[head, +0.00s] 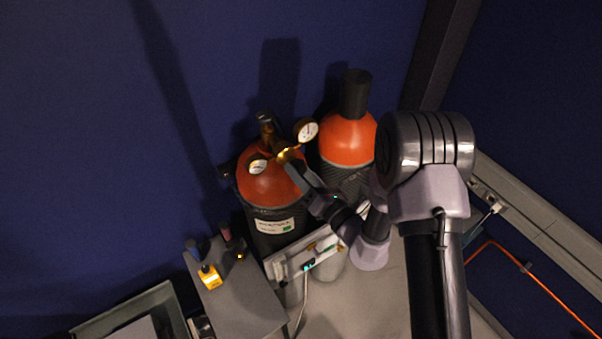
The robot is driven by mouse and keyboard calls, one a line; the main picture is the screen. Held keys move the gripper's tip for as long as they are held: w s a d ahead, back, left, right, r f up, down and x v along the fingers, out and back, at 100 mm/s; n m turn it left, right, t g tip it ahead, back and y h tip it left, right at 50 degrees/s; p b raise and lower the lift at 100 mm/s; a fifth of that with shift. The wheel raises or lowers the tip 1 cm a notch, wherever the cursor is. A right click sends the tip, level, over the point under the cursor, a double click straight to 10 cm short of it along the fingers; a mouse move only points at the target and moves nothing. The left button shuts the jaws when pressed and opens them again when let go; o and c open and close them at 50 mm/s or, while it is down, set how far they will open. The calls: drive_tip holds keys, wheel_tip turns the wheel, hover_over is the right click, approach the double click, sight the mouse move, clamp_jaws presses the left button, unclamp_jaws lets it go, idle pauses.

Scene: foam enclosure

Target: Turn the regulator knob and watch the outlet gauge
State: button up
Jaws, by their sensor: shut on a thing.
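The brass regulator (284,153) sits on top of an orange-shouldered dark gas cylinder (270,185). One round gauge (307,131) stands up at the regulator's right, and a second gauge (258,166) is at its lower left. Both have white faces, too small to read; I cannot tell which is the outlet gauge. My gripper (291,165) reaches in from the lower right, and its tips are at the front of the regulator, shut on the regulator knob. The knob is mostly hidden by the fingers.
A second orange-topped cylinder (347,140) with a black cap stands close at the right, behind my arm. A grey bench (240,305) with a yellow device (210,277) is at lower left. A white panel (290,262) with fittings stands before the cylinders. Blue foam walls enclose the back.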

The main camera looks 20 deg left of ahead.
drive_tip(key=shift+m+t+p, duration=0.5)
drive_tip(key=shift+m+p, duration=0.25)
drive_tip(key=shift+m, duration=4.05)
drive_tip(key=o, duration=1.4)
drive_tip(key=shift+c, duration=0.2)
drive_tip(key=shift+s, duration=0.1)
